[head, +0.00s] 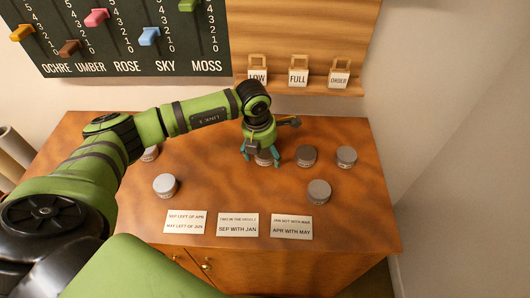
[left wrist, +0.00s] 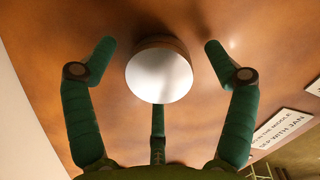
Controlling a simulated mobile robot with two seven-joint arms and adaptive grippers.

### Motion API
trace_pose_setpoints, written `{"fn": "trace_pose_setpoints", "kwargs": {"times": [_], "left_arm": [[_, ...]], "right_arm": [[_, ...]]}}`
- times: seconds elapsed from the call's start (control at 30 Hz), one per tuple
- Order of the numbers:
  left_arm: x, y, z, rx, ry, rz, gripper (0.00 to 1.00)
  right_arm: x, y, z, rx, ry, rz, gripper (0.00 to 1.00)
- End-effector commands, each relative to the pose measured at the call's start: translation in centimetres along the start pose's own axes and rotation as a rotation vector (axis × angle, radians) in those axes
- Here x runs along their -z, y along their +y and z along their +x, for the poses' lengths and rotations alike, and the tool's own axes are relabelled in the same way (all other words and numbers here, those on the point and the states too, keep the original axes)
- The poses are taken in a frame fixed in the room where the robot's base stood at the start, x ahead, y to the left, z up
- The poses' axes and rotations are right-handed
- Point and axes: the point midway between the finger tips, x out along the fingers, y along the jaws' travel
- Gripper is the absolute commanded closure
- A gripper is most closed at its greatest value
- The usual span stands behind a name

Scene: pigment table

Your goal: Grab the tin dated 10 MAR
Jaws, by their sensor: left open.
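Several round grey-lidded tins stand on the wooden table (head: 225,180). My left gripper (head: 261,157) points down over one tin (head: 264,161) in the back middle. In the left wrist view this tin (left wrist: 159,74) has a pale lid and a brown side. It sits between the spread, open fingers of the gripper (left wrist: 160,60), with gaps on both sides. Other tins are at the back right (head: 306,155), far right (head: 346,157), front right (head: 319,191), front left (head: 165,186) and partly behind my arm (head: 149,153). No date is readable on any tin. My right gripper is out of view.
Three cards lie along the front edge: "SEP left of APR, MAY left of JUN" (head: 186,222), "this in the middle, SEP with JAN" (head: 237,225) and "JAN not with MAR, APR with MAY" (head: 291,226). The table's middle is clear.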

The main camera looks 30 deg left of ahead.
Motion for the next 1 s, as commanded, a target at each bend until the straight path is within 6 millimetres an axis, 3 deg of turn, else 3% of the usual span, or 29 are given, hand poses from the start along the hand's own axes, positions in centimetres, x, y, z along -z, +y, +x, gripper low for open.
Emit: {"fn": "trace_pose_setpoints", "kwargs": {"times": [0.07,0.2,0.73,0.87,1.0], "left_arm": [[0.0,0.0,0.0,0.0,0.0,0.0,0.19],[0.0,0.0,0.0,0.0,0.0,0.0,0.75],[-0.1,0.0,-0.4,0.0,0.0,0.001,0.76],[-0.3,0.1,-1.4,-0.001,-0.003,0.001,0.76],[-0.7,0.1,-3.7,-0.002,-0.007,0.002,0.76]], "right_arm": [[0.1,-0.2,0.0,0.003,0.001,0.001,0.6],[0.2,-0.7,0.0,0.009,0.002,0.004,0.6],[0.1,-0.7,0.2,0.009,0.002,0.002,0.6],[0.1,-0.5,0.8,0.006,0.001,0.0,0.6],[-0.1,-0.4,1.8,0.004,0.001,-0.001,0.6]]}}
